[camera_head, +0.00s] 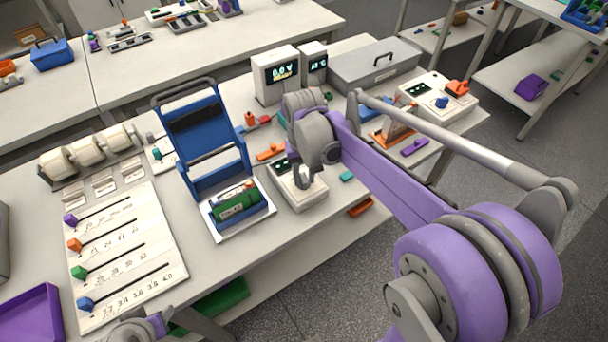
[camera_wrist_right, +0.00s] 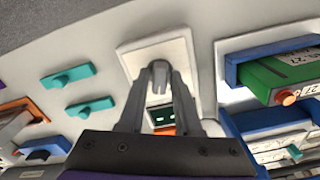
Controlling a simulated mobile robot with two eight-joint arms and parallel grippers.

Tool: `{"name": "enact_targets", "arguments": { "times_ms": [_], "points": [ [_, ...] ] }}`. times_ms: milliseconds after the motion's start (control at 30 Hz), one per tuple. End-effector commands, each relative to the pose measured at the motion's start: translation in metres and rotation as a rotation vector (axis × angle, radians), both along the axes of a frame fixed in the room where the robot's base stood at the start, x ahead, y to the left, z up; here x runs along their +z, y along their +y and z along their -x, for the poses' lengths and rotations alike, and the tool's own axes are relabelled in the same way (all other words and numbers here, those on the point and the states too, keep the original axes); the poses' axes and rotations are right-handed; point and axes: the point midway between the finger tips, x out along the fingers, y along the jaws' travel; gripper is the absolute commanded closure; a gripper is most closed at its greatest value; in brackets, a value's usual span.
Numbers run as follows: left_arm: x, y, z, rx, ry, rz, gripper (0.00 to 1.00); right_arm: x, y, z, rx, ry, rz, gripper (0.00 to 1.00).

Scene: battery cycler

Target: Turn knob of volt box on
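A white box (camera_head: 297,195) stands on the bench below my right gripper (camera_head: 304,181). The same white box (camera_wrist_right: 180,52) shows in the right wrist view, with a small dark display (camera_wrist_right: 161,114) seen between the fingers. My right gripper (camera_wrist_right: 159,70) points down at this box, and its fingertips come together over the top face. No knob shows clearly; the fingertips cover that spot, so I cannot tell whether one is between them. A box with a lit voltage readout (camera_head: 280,72) stands farther back. Part of my left arm shows at the bottom edge; its fingers cannot be made out.
A blue stand with a green battery pack (camera_head: 237,203) is left of the white box. A slider board (camera_head: 125,255) lies at the front left. A grey case (camera_head: 375,66) and another instrument (camera_head: 440,97) stand at the back right. Small teal pieces (camera_wrist_right: 68,76) lie nearby.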

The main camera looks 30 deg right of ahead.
Motion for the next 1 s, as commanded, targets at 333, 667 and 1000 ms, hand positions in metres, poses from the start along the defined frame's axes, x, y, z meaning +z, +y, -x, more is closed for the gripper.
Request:
{"name": "enact_targets", "arguments": {
  "times_ms": [333, 667, 1000],
  "points": [
    [0.000, 0.000, 0.000, 0.000, 0.000, 0.000, 0.50, 0.000, 0.000, 0.000, 0.001, 0.000, 0.000, 0.47],
    [0.004, 0.000, -0.002, 0.000, -0.003, 0.000, 0.50, 0.041, 0.000, 0.000, 0.001, -0.001, 0.000, 0.47],
    [0.009, 0.000, -0.003, 0.000, -0.006, 0.000, 0.50, 0.099, 0.000, 0.000, 0.001, -0.001, 0.000, 0.47]
  ]
}}
